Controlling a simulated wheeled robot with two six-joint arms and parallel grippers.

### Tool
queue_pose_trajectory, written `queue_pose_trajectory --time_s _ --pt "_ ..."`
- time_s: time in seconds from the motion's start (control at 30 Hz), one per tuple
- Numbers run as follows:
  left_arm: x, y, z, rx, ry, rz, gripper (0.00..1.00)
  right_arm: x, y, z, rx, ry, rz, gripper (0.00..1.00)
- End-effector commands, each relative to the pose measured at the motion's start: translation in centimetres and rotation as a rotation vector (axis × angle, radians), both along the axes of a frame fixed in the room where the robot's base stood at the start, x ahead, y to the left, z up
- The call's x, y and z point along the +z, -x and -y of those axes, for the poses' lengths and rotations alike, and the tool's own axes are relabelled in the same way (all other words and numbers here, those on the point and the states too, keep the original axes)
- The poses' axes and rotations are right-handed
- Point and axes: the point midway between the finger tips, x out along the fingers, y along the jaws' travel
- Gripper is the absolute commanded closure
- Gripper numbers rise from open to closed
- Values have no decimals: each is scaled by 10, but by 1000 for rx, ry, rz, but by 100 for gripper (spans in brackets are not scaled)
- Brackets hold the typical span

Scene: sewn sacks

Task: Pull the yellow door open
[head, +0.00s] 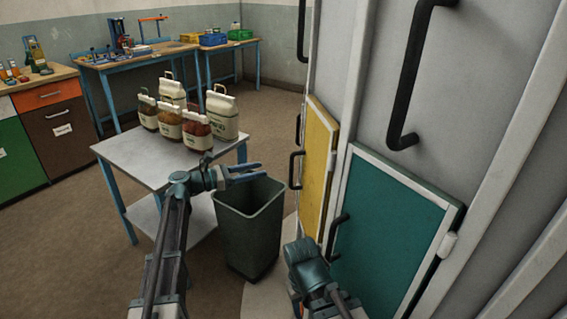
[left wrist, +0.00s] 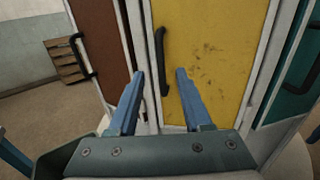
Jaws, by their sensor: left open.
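The yellow door (head: 319,165) is a scuffed panel low in the tall grey cabinet front, left of a teal door in the head view. It looks shut. Its black upright bar handle (head: 293,170) is on the door's left side; the left wrist view shows the door (left wrist: 215,50) and handle (left wrist: 159,50) too. My left gripper (head: 262,174) is open and empty, its blue fingers pointing at the door. In the left wrist view the handle appears between the fingertips (left wrist: 157,72), but the head view shows a gap before it. My right gripper's fingers are not visible.
A dark bin (head: 245,235) stands below my left gripper. A grey table (head: 120,150) with several filled sacks (head: 196,130) is left of it. The teal door (head: 385,235) is right of the yellow one; a brown door (left wrist: 98,40) is on its left.

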Motion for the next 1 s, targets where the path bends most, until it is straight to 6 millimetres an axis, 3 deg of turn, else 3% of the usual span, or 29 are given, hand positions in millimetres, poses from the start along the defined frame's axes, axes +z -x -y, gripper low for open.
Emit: queue_pose_trajectory --time_s 0.5,0.7,1.0 --pt "2 -39 92 -4 -2 0 50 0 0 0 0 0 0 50" --pt "3 -46 111 -2 -2 0 50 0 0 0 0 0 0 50" --pt "3 -48 116 -1 -2 0 50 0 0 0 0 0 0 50"
